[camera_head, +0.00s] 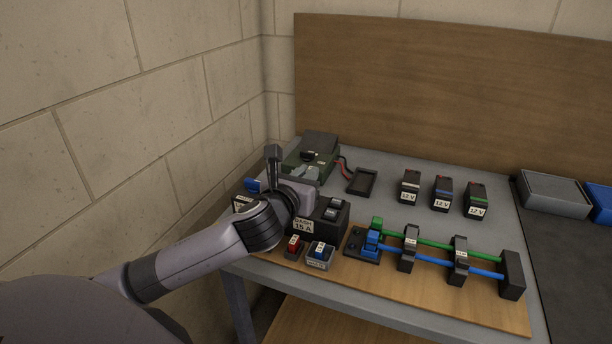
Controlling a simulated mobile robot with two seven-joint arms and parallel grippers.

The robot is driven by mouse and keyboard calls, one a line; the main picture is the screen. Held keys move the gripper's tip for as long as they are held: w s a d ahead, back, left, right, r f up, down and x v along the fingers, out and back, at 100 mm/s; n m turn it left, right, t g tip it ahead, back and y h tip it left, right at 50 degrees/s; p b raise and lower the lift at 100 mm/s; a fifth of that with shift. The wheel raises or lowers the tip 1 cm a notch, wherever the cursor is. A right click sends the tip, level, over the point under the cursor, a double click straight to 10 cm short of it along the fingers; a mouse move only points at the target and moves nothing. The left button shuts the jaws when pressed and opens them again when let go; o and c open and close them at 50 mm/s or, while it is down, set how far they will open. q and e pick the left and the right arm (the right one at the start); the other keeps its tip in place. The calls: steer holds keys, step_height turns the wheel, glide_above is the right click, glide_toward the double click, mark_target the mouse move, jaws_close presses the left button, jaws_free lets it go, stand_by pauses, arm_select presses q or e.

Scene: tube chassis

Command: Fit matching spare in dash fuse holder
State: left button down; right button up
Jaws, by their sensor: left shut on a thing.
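A black fuse holder (333,213) with a label reading "DASH 15 A" stands at the left of the wooden board. A red spare (294,246) and a blue spare (320,251) sit in small holders in front of it. Another blue piece (254,185) shows behind my left arm. My left gripper (312,170) is behind the fuse holder, in front of a green box (320,145). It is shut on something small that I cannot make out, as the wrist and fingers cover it. My right gripper is not in view.
A black tray (361,181) lies beside the green box, near red and black leads. Several 12 V blocks (410,188) stand at the back. Green and blue tubes (434,255) run through black clips on the board (400,297). A grey bin (553,190) stands at right.

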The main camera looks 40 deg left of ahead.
arm_select(q)
steer(key=c, duration=1.4)
jaws_free()
steer(key=shift+v, duration=5.5)
steer(key=shift+d+f, duration=0.1)
